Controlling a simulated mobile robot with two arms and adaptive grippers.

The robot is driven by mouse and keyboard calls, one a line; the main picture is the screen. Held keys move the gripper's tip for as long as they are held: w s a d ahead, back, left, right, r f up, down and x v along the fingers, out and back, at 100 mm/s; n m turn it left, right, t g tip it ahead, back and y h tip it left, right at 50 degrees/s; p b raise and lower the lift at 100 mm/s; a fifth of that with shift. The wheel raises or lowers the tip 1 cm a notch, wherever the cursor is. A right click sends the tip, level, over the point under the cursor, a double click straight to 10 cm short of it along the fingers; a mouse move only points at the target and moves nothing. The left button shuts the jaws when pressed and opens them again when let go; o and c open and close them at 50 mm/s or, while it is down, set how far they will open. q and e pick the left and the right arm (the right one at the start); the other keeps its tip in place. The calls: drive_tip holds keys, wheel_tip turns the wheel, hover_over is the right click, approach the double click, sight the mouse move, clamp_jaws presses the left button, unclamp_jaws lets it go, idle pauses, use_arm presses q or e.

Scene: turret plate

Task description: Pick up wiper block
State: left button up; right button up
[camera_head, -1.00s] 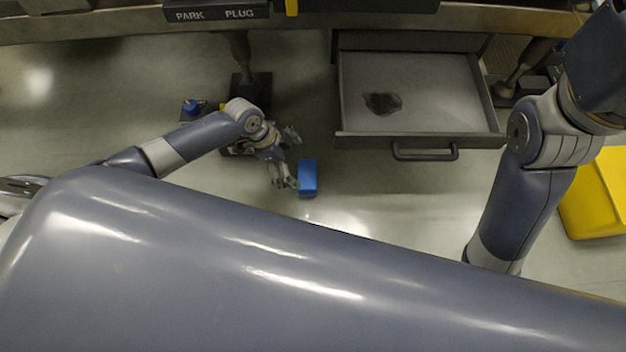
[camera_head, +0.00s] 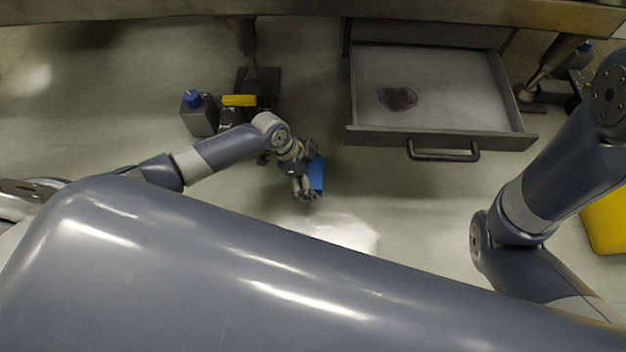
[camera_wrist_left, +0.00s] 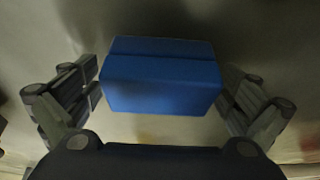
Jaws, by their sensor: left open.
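The wiper block is the blue block (camera_head: 316,174) low over or on the grey floor, partly hidden by my left gripper in the head view. In the left wrist view the blue block (camera_wrist_left: 162,76) fills the middle, between the two fingers. My left gripper (camera_head: 309,176) is open around the block, one finger on each side; it also shows in the left wrist view (camera_wrist_left: 162,98). The left finger is close to the block's edge, and I cannot tell whether it touches. My right gripper is out of view; only my right arm shows.
An open drawer (camera_head: 440,128) with a dark stain inside juts out right of the block. A grey canister with a blue cap (camera_head: 199,112) and a yellow item (camera_head: 239,100) stand by a bench leg. A yellow container (camera_head: 606,220) is at the right edge.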

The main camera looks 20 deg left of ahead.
use_arm(q)
drive_tip(key=shift+d+f, duration=0.15)
drive_tip(key=shift+f, duration=0.2)
drive_tip(key=c, duration=1.1)
